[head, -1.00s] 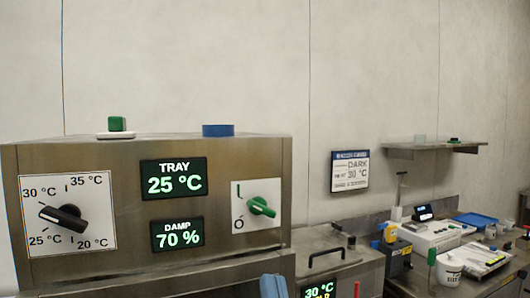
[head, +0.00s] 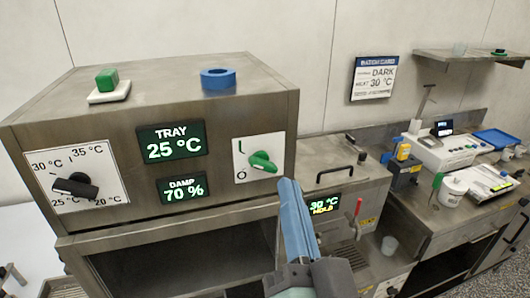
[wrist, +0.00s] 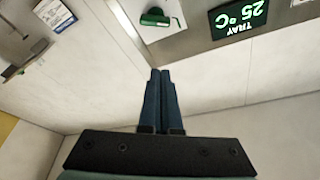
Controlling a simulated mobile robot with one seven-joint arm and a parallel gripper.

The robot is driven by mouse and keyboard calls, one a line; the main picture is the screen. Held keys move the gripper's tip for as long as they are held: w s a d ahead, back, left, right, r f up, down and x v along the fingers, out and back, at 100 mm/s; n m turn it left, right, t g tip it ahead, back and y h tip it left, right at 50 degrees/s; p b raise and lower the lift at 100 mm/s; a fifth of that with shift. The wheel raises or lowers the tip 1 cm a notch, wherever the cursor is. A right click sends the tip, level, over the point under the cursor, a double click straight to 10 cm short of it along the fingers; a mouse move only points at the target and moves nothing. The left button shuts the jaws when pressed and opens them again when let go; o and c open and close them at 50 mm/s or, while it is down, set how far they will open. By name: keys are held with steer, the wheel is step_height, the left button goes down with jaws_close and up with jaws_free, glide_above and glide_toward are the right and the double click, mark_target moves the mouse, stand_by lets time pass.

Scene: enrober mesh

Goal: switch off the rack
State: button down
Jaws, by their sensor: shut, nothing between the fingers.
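The rack (head: 108,131) is a steel cabinet with lit TRAY 25 °C (head: 171,143) and DAMP 70 % (head: 183,189) displays. Its green rotary switch (head: 263,161) sits on a white plate marked I above and O below, at the front's right side. The handle lies slanted, lower at its right end; I cannot tell which mark it selects. It also shows in the wrist view, upside down (wrist: 155,17). My gripper (head: 287,183) has blue fingers, shut and empty, just right of and below the switch, apart from it in the picture. The fingertips (wrist: 160,72) point toward the panel's lower edge.
A black temperature dial (head: 75,186) is at the panel's left. Right of the rack stands a steel unit with a black handle (head: 342,169) and a 30 °C HOLD display (head: 325,204).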

mark_target(262, 164)
steer(key=p+x, duration=0.5)
steer(key=x, duration=0.5)
steer(key=shift+a+r, duration=0.1)
steer(key=shift+r, duration=0.15)
steer(key=f, duration=0.1)
steer(key=a+f, duration=0.1)
steer(key=f, duration=0.1)
steer(key=shift+s+a+f, duration=0.2)
steer(key=shift+a, duration=0.05)
steer(key=shift+s+a+f, duration=0.1)
steer(key=shift+a+f, duration=0.05)
steer(key=shift+f, duration=0.15)
steer(key=shift+f, duration=0.1)
